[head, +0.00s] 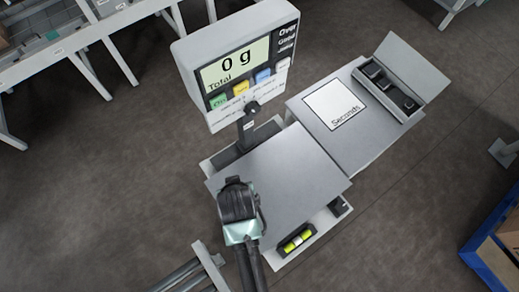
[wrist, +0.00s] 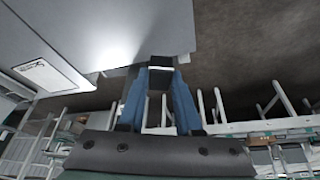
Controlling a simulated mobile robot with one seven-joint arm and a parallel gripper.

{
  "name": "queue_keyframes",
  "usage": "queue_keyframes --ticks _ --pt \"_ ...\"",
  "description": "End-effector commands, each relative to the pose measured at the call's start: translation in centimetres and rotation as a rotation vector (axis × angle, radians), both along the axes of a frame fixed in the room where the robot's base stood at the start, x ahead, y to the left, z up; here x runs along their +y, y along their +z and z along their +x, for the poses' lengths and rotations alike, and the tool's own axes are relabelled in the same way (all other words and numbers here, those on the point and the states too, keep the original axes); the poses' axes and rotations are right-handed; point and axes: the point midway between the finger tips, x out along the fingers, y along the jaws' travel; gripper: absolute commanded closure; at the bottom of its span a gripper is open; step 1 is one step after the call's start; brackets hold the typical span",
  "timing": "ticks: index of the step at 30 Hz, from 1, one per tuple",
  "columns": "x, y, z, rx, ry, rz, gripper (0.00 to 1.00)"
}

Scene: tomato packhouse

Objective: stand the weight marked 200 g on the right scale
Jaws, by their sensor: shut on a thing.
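A scale with a grey plate (head: 285,168) stands mid-picture in the head view; its display (head: 236,62) reads 0 g. My gripper (head: 238,188) is over the plate's left front corner in that view. In the wrist view my gripper (wrist: 160,76) has its two blue fingers closed on a small dark weight (wrist: 160,67) at the fingertips. The weight's marking cannot be read, and my gripper hides it in the head view. The grey plate shows at the upper left of the wrist view, and no contact with the weight is visible.
A grey stand (head: 363,133) right of the scale bears a card (head: 334,104) reading Seconds and an open case (head: 414,80) with dark weights. A spirit level (head: 296,241) sits at the scale's front. A blue-edged crate (head: 487,262) is at the lower right. Most of the plate is bare.

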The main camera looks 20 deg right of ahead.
Motion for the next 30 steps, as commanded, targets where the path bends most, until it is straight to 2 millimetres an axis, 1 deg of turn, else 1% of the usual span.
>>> queue_keyframes --ticks 1,3,5,6,7,9,11,15,18,21,23,26,30 --pt "-0.3 -3.9 -0.3 0.001 -0.024 -0.001 1.00" --pt "-1.0 -6.8 -0.5 -0.001 -0.089 -0.003 1.00" --pt "-1.9 -8.8 -0.5 -0.004 -0.175 -0.003 1.00" --pt "-2.6 -9.8 -0.5 -0.007 -0.246 -0.003 1.00" --pt "-3.2 -10.4 -0.4 -0.008 -0.305 -0.002 1.00" --pt "-4.7 -11.1 -0.4 -0.011 -0.456 -0.003 1.00" --pt "-6.0 -11.3 -0.5 -0.013 -0.594 -0.003 1.00" --pt "-8.6 -10.3 -1.0 -0.013 -0.900 -0.002 1.00" --pt "-9.7 -9.2 -1.6 -0.011 -1.064 -0.002 1.00" --pt "-10.3 -8.6 -2.1 -0.007 -1.165 -0.002 1.00" --pt "-10.5 -8.8 -2.3 -0.005 -1.197 -0.003 1.00" --pt "-10.6 -10.3 -2.5 -0.001 -1.216 -0.005 1.00" --pt "-10.5 -12.9 -2.5 0.000 -1.214 -0.005 1.00"
